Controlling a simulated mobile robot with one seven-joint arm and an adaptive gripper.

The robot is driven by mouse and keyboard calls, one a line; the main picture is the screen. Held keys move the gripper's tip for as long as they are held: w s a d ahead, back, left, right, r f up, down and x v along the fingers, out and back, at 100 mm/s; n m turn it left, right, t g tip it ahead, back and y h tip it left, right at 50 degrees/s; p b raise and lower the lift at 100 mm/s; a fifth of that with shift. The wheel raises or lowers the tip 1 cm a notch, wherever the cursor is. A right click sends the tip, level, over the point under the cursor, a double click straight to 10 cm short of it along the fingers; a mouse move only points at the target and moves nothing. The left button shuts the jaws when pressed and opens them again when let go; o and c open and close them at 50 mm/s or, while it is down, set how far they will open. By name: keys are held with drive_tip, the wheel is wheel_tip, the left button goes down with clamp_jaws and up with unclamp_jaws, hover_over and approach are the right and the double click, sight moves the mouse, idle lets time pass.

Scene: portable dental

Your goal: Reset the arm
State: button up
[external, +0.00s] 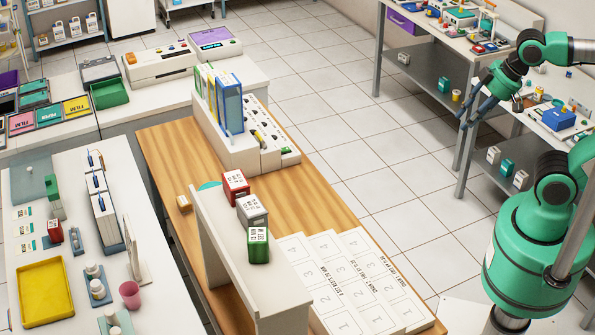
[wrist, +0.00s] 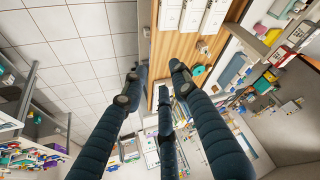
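My green arm (external: 568,215) stands at the right of the external view, bent at the elbow and reaching up and to the left. My gripper (external: 472,112) hangs in the air beside the right-hand workbench, clear of the wooden table. In the wrist view my gripper (wrist: 155,85) has its dark blue fingers spread apart, with nothing between them. No object is held.
The wooden table (external: 165,145) carries a white shelf with red, grey and green boxes (external: 258,245), upright binders (external: 228,105) and numbered sheets (external: 340,270). A grey-legged bench (external: 425,62) stands at right. Tiled floor (external: 345,120) between them is clear.

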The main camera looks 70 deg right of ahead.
drive_tip(key=shift+f+b, duration=1.25)
drive_tip(key=shift+f, duration=0.4)
drive_tip(key=shift+r, duration=0.1)
